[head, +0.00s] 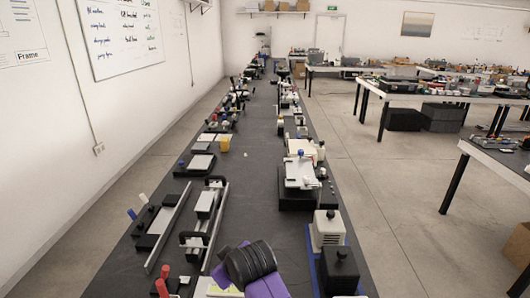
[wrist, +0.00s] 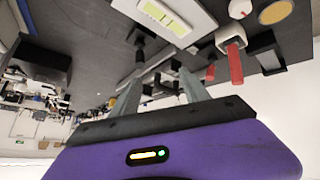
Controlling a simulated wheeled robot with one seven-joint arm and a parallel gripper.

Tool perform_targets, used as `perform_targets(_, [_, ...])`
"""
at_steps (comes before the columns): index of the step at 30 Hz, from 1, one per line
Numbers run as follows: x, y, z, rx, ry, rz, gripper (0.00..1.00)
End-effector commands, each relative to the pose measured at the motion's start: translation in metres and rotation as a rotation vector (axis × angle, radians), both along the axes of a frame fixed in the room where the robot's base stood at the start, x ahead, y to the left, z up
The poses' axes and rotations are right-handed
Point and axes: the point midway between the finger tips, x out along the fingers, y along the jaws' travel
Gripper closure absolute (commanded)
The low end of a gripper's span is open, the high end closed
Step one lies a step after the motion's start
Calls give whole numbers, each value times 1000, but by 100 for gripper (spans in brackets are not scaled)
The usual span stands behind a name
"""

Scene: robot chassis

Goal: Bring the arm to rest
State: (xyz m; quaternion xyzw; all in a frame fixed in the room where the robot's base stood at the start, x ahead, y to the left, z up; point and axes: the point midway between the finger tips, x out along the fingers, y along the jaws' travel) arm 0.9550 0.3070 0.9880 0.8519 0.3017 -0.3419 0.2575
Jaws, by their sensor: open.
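My gripper (wrist: 160,80) shows in the wrist view with its two grey fingers spread apart. I see nothing held between them; a pale rail and other bench items show beyond the tips. The purple gripper housing (wrist: 190,152) with a small lit display fills the bottom of that view. In the head view, a purple and black part of my arm (head: 250,264) is at the bottom centre, over the near end of the long dark bench (head: 255,165). The fingers cannot be made out in the head view.
Rail-like fixtures (head: 205,215) lie left of my arm on the bench. A white box device (head: 328,230) and a black box (head: 339,268) stand to its right. Several more devices line both bench edges. The bench's middle strip is mostly clear. A wall is left, open floor right.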

Motion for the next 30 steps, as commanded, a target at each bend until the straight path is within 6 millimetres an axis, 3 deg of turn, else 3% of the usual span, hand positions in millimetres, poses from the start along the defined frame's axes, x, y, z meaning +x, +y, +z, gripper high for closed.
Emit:
perform_targets(8, [-41,-41,-16,277,-227,-156,46])
perform_targets(14, [-94,-90,-16,429,-359,-267,46])
perform_targets(22, [-185,-162,-5,559,-506,-395,46])
perform_targets(30, [-284,-227,22,614,-616,-497,46])
